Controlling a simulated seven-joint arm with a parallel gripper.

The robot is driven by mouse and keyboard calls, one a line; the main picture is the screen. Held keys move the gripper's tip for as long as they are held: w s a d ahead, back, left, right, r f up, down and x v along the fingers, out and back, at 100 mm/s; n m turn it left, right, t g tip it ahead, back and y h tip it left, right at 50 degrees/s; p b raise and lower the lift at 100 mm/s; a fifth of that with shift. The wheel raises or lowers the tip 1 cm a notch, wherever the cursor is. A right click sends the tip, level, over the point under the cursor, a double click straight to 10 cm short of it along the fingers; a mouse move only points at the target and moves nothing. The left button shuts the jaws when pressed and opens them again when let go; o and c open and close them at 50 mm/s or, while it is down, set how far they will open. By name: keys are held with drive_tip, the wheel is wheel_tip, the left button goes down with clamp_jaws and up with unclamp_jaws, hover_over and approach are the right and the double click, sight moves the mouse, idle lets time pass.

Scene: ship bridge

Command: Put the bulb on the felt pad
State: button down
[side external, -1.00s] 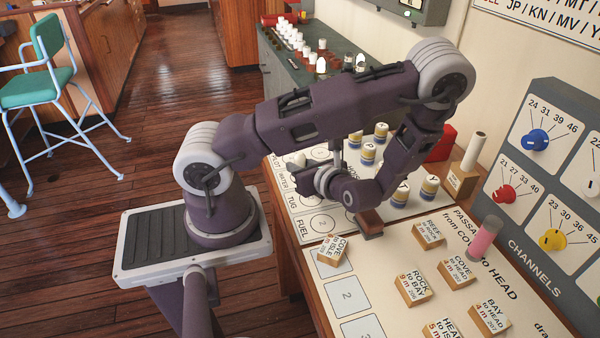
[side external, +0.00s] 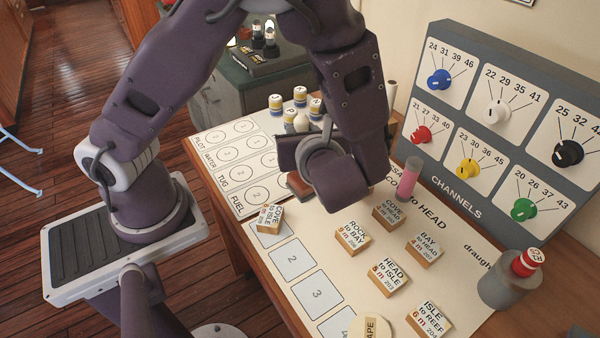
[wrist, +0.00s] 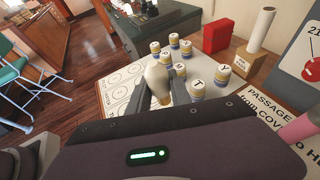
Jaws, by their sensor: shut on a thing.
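The bulb (wrist: 158,82) is cream-coloured and sits between the two fingers of my gripper (wrist: 160,92) in the wrist view. The fingers are shut on it. In the side view a pale rounded tip, which looks like the bulb (side external: 301,122), shows just beyond my gripper (side external: 299,132), among the lettered cylinders. The fingers are mostly hidden there by the hand. I cannot tell whether the bulb touches the board below. No felt pad can be made out for certain; a reddish-brown block (side external: 299,185) lies on the board beside my wrist.
Lettered cylinders (side external: 275,103) stand close around my gripper. A printed grid (side external: 240,150) lies left of it. Labelled wooden blocks (side external: 353,236) and a pink cylinder (side external: 412,180) stand on the chart side. A red box (wrist: 216,36) and a white roll (wrist: 262,28) stand beyond.

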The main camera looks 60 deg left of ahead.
sight(301, 177)
wheel_tip(301, 177, down, 9)
drive_tip(key=shift+r, duration=0.15)
drive_tip(key=c, duration=1.2)
unclamp_jaws()
drive_tip(key=shift+o, duration=0.2)
